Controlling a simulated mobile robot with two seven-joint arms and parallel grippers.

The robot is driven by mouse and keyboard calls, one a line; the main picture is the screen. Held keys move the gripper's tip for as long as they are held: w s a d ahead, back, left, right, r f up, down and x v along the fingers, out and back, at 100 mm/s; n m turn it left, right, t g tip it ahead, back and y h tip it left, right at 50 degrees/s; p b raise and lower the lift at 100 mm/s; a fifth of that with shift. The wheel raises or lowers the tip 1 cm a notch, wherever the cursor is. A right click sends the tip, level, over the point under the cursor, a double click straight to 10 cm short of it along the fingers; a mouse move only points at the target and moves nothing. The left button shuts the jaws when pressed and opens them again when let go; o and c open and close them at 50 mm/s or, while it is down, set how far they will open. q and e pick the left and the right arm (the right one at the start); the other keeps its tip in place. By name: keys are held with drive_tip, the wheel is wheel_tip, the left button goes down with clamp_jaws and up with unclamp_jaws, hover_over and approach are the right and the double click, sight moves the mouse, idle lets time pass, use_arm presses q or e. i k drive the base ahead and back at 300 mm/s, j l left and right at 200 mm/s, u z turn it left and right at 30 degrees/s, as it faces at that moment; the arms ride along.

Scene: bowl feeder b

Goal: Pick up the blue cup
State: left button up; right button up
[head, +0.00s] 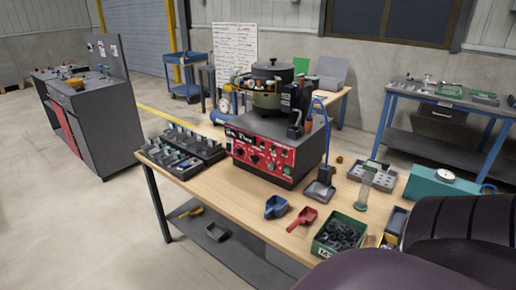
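A small blue cup or scoop (276,207) sits on the wooden workbench (225,189) near its front edge, in the head view. It looks open at the top; its inside is too small to make out. It stands in front of the red-panelled bowl feeder, just left of a red scoop (302,220). Neither of my grippers shows in the view. A large dark rounded part, likely mine, fills the bottom right and covers that corner of the bench.
The bowl feeder (262,155) stands mid-bench. Black trays (180,152) are at its left. A green bin (338,238) of dark parts, a glass cylinder (364,188), a teal box (440,186) and a blue-handled stand (320,188) are at the right. Bare wood lies left of the cup.

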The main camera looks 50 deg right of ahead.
sight(276, 205)
drive_tip(key=i, duration=1.3)
drive_tip(key=i+j+z, duration=0.1)
drive_tip(key=i+z, duration=0.25)
drive_tip(key=i, duration=0.9)
drive_tip(key=i+u, duration=0.25)
drive_tip(key=u, duration=0.2)
drive_tip(key=i+l+u, duration=0.15)
drive_tip(key=i+u, duration=0.25)
drive_tip(key=k+u, duration=0.1)
drive_tip(key=u, duration=6.95)
